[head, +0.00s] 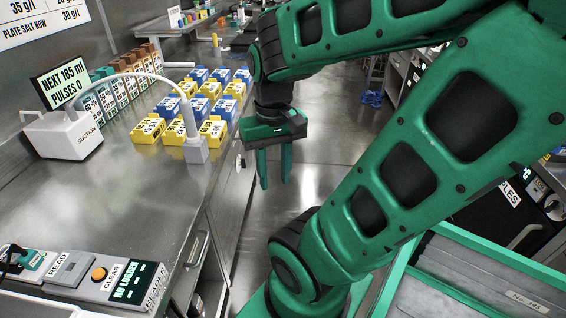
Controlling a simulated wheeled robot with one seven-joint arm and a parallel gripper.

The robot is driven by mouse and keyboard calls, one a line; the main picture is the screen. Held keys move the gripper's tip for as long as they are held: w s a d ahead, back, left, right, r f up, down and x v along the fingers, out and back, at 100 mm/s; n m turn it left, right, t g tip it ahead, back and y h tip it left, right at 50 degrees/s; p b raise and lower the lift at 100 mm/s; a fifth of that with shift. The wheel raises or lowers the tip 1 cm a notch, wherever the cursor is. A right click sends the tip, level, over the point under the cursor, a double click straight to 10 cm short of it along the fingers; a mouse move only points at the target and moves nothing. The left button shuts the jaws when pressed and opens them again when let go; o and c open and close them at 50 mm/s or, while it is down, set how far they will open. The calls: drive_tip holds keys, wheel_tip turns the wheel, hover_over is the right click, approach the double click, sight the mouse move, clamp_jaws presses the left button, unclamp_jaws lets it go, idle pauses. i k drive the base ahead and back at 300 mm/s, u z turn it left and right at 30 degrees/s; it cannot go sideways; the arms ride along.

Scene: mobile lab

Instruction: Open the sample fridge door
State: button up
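A dark cabinet front at the right edge, partly hidden behind my arm, carries a white label (509,194) ending in "PLES". It looks like the sample fridge (487,220). A curved metal handle (524,236) shows on its front, with a small dial or display panel above it. The door looks shut, but much of it is covered by my arm. My gripper (275,180) hangs over the aisle beside the left bench, fingers pointing down and apart, with nothing between them. It is well to the left of the fridge.
A green-edged tray (405,262) is at lower right. The aisle floor (325,150) looks clear.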

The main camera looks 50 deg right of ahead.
sight(507, 217)
drive_tip(key=z, duration=3)
drive_tip(key=i, duration=0.4)
drive_tip(key=z, duration=0.2)
